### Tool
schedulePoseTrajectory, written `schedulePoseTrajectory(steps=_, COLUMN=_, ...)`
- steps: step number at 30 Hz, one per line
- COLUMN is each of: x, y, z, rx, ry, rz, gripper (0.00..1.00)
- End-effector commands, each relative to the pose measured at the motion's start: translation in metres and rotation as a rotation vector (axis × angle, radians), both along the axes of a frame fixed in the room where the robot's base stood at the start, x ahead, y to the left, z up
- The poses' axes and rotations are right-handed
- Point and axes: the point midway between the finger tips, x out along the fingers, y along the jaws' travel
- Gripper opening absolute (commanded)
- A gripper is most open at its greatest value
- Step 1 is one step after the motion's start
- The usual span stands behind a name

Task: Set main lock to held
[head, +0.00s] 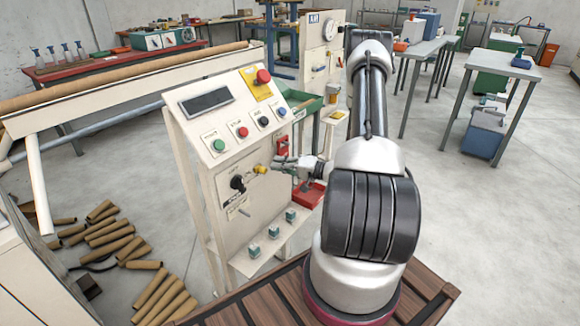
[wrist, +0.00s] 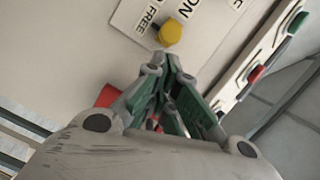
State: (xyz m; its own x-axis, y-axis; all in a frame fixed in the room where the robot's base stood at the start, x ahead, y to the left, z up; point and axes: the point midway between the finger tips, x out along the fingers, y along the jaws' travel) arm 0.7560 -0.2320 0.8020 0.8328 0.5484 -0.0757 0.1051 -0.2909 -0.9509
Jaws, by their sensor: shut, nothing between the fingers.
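The winder's pale control cabinet (head: 222,215) stands left of my arm. A yellow knob (head: 261,169) sticks out of its front face; it also shows in the wrist view (wrist: 169,34). A label plate reading "FREE" and "ON" (wrist: 190,12) lies beside it; I cannot read a "held" mark. A black rotary knob (head: 238,183) sits left of the yellow knob, with a small lever (head: 243,211) below. My gripper (head: 279,168) is shut and empty, just right of the yellow knob. In the wrist view its fingertips (wrist: 167,62) are just below the knob, apparently apart from it.
The sloped top panel holds several push buttons, a dark display (head: 206,102) and a red mushroom button (head: 263,76). A shelf (head: 262,258) with small teal-topped blocks juts out below. A red bin (head: 309,195) is under my gripper. Brown tubes (head: 110,235) lie on the floor at left.

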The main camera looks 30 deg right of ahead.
Motion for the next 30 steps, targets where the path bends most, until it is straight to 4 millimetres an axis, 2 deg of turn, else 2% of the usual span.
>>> schedulePoseTrajectory(steps=6, x=0.012, y=0.008, z=-0.001, rx=0.000, ry=0.000, rz=0.000, gripper=0.00)
schedulePoseTrajectory(steps=16, x=0.012, y=0.009, z=-0.001, rx=0.001, ry=0.001, rz=0.000, gripper=0.00)
schedulePoseTrajectory(steps=24, x=-0.002, y=0.049, z=-0.001, rx=0.004, ry=0.002, rz=0.001, gripper=0.00)
schedulePoseTrajectory(steps=30, x=-0.005, y=0.057, z=-0.001, rx=0.001, ry=0.001, rz=0.000, gripper=0.00)
